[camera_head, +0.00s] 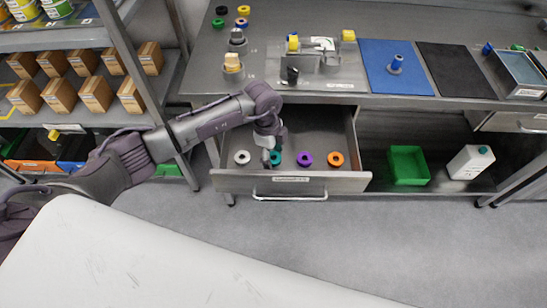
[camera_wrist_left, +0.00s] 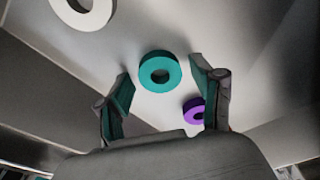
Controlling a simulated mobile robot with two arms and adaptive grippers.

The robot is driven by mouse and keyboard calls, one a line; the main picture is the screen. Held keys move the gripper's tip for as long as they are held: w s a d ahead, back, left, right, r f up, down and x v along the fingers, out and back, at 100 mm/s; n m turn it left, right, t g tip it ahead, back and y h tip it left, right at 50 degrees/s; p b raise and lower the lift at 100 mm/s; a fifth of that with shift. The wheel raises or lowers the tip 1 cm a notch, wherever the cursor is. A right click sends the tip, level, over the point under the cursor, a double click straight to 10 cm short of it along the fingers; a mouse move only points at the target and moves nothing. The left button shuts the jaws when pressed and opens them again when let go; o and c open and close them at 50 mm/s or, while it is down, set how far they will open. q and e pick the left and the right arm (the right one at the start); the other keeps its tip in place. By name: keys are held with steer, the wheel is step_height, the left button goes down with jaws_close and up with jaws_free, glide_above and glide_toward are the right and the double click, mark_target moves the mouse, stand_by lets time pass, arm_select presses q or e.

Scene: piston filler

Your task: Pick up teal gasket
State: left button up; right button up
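The teal gasket (camera_head: 275,158) is a ring lying in the open drawer (camera_head: 222,182), partly hidden behind my left gripper in the head view. In the left wrist view the teal gasket (camera_wrist_left: 159,71) lies flat on the drawer floor, beyond and between the fingertips. My left gripper (camera_head: 270,155) points down into the drawer over it. In the left wrist view the left gripper (camera_wrist_left: 162,85) is open, with a finger on either side and nothing held. My right gripper is not in view.
A white gasket (camera_head: 242,157) lies left of the teal one; a purple gasket (camera_head: 304,159) and an orange gasket (camera_head: 336,159) lie right. The drawer walls surround them. The worktop (camera_head: 225,80) overhangs behind. A green bin (camera_head: 408,166) and white bottle (camera_head: 470,162) stand on the lower shelf.

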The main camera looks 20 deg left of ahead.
arm_select(q)
steer(key=c, duration=0.7)
